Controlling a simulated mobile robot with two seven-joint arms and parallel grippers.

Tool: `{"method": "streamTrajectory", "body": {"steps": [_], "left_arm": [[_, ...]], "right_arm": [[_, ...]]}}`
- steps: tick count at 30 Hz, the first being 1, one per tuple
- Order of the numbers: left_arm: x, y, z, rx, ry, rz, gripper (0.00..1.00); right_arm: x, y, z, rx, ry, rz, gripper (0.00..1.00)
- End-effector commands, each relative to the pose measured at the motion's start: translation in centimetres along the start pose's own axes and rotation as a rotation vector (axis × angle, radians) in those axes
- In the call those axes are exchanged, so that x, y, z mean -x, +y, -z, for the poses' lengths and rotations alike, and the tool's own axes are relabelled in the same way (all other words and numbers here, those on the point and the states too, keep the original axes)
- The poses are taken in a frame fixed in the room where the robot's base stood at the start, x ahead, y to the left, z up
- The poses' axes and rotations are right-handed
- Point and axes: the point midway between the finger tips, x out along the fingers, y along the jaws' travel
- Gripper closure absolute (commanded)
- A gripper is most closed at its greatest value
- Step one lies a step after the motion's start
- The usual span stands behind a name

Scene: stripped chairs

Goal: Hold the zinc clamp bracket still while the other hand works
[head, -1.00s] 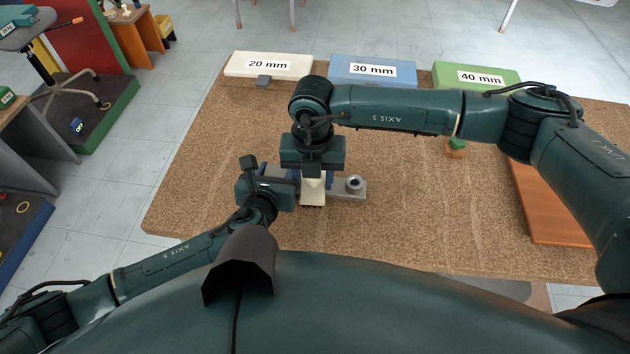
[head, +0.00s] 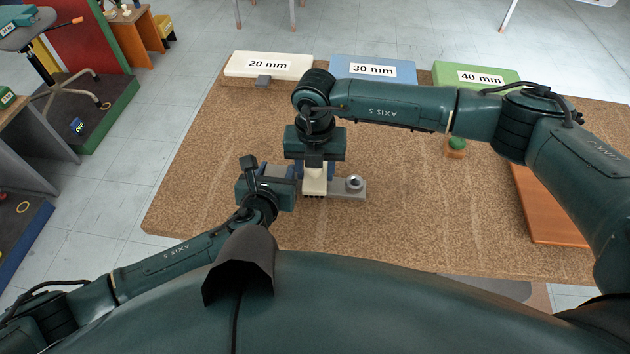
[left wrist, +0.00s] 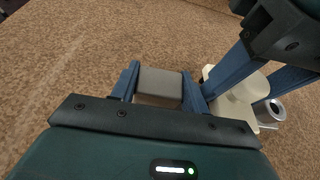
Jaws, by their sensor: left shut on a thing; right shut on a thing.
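The zinc clamp bracket (head: 346,189) is a grey bar lying on the cork-brown table, with a round ring near its right end in the head view. My left gripper (head: 294,186) is shut on the bracket's left part, a grey block (left wrist: 160,84) between its blue fingers in the left wrist view. My right gripper (head: 316,168) points down from above and is shut on a cream piece (head: 314,185) just right of the left gripper. The cream piece (left wrist: 232,104) hides the bracket's middle; I cannot tell whether they touch.
White 20 mm (head: 267,66), blue 30 mm (head: 345,76) and green 40 mm (head: 450,73) blocks line the back edge. A green-topped orange piece (head: 456,148) and an orange board (head: 550,210) lie right. The left table area is clear.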

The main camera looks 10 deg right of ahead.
Motion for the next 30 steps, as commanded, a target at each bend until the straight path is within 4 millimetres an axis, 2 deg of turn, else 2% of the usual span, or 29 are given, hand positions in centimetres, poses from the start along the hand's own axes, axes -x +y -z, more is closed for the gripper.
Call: {"method": "streamTrajectory", "body": {"steps": [5, 12, 18, 23, 30], "left_arm": [[0.0, 0.0, 0.0, 0.001, 0.001, 0.000, 0.84], [0.0, 0.0, 0.0, 0.000, 0.001, 0.000, 0.84], [0.0, 0.0, 0.0, 0.000, 0.001, 0.000, 0.84], [0.0, 0.0, 0.0, 0.000, 0.001, 0.000, 0.84], [0.0, 0.0, 0.0, 0.000, 0.001, 0.000, 0.84]], "right_arm": [[0.1, 0.0, -0.7, 0.000, -0.001, -0.002, 0.73], [-0.1, -0.1, -2.6, -0.001, -0.001, -0.001, 0.73], [-0.1, -0.2, -3.1, 0.001, -0.001, -0.001, 0.73], [-0.1, -0.2, -2.7, 0.001, 0.000, -0.001, 0.73], [-0.3, 0.0, -0.6, 0.002, 0.001, -0.001, 0.73]]}}
